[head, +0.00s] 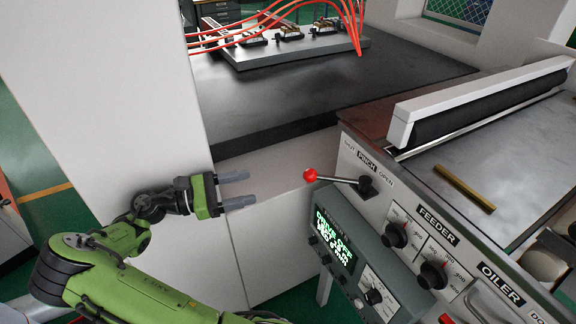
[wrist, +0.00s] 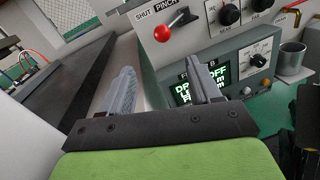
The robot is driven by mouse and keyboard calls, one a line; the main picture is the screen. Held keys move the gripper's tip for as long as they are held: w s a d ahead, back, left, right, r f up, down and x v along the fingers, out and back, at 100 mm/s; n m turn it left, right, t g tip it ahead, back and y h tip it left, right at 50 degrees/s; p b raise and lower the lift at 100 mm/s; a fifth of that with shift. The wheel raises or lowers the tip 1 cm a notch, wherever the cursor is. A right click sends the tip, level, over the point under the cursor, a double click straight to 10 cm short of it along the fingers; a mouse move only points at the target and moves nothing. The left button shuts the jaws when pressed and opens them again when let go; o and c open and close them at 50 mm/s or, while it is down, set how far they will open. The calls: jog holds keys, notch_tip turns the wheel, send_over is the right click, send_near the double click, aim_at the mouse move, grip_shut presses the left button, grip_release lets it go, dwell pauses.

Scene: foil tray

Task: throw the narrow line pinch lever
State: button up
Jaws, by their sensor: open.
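The pinch lever has a red ball knob (head: 310,175) on a thin metal rod, which runs to a black pivot (head: 367,187) on the light machine panel. A PINCH label (head: 367,161) sits above it, with SHUT to its left and OPEN to its right. The rod points left in the head view. My gripper (head: 246,188) is open and empty, left of the knob with a clear gap, its fingers towards it. In the wrist view the knob (wrist: 162,33) shows beyond the two grey fingertips (wrist: 160,67), touching neither.
A grey control box (head: 345,255) with a green-lit display sits below the lever. FEEDER dials (head: 395,234) are to its right. A white-framed black roller (head: 480,105) and a brass bar (head: 464,188) are above. A dark bed (head: 290,95) lies behind my gripper.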

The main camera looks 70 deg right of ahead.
aim_at(304, 175)
jog(key=b+x, duration=0.5)
jog(key=x, duration=1)
jog(key=shift+s, duration=0.2)
grip_shut()
